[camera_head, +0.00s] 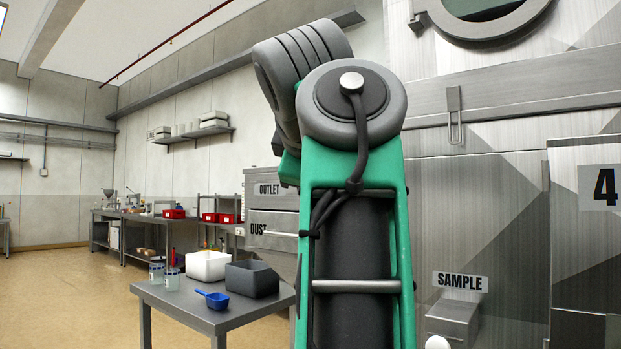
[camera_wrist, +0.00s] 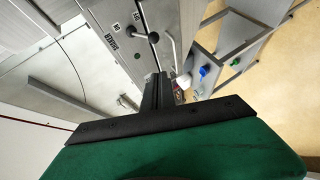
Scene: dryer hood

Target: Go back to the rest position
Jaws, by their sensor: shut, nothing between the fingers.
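My gripper (camera_wrist: 158,88) shows in the wrist view as dark fingers beyond the black bar and green housing. The fingers are together with nothing between them. In the head view my green and grey arm is folded upright in the middle, and the gripper itself is out of sight. A steel cabinet front with labels and a lever handle (camera_wrist: 168,48) is behind the gripper in the wrist view. I cannot tell the exact gap, but I see no contact.
A small grey table (camera_head: 178,306) stands left of my arm. It holds a white bin (camera_head: 207,265), a dark grey bin (camera_head: 252,279), a blue scoop (camera_head: 214,299) and clear beakers (camera_head: 172,279). Steel machine panels with a SAMPLE label (camera_head: 460,282) stand close on the right. Open floor (camera_head: 50,300) lies left.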

